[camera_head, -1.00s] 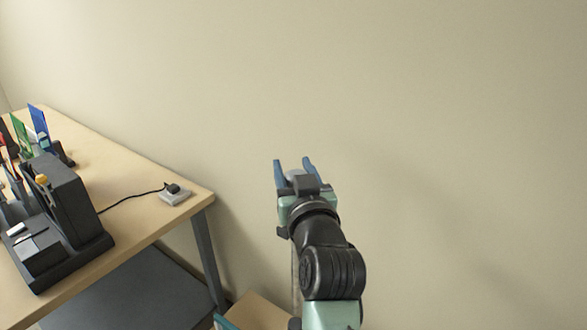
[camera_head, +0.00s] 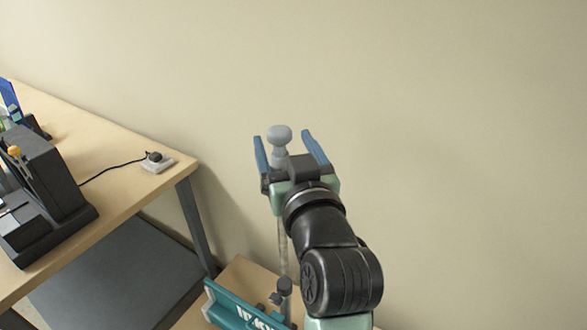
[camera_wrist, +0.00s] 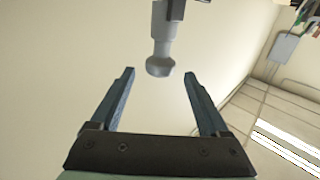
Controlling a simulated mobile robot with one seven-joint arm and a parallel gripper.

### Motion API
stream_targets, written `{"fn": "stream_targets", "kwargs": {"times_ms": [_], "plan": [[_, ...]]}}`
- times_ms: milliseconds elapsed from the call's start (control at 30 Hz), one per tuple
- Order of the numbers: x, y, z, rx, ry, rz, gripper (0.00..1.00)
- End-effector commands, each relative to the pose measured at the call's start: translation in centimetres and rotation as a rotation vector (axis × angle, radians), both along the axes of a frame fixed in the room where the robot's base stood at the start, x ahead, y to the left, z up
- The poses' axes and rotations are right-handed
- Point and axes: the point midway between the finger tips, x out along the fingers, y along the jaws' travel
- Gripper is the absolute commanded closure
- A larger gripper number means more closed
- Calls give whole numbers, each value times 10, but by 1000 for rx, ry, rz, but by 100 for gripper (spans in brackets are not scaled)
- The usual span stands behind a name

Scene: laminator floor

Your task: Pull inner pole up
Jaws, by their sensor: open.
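The inner pole ends in a light grey rounded knob (camera_head: 280,134), with a thin shaft showing below my gripper (camera_head: 284,139) in the head view. My gripper is open, with its two blue fingers on either side of the pole's top. In the wrist view the grey knob and pole end (camera_wrist: 159,66) stand in the gap between the fingertips of my gripper (camera_wrist: 160,72), with clear space on both sides. No finger visibly touches it. My wrist hides the part of the pole just below the knob.
A teal device with white lettering (camera_head: 240,308) sits low on a wooden surface (camera_head: 242,270) by the pole's foot. A wooden table (camera_head: 120,165) with a black machine (camera_head: 55,180) and a small switch box (camera_head: 155,162) is at the left. A plain wall is behind; the upper right is clear.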

Motion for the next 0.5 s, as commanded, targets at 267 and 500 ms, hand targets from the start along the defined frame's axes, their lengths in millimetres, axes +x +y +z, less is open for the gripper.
{"fn": "stream_targets", "kwargs": {"times_ms": [267, 500], "plan": [[-44, -9, -1, -1, -1, -2, 21], [-56, -11, 1, -2, -1, 0, 21]]}}
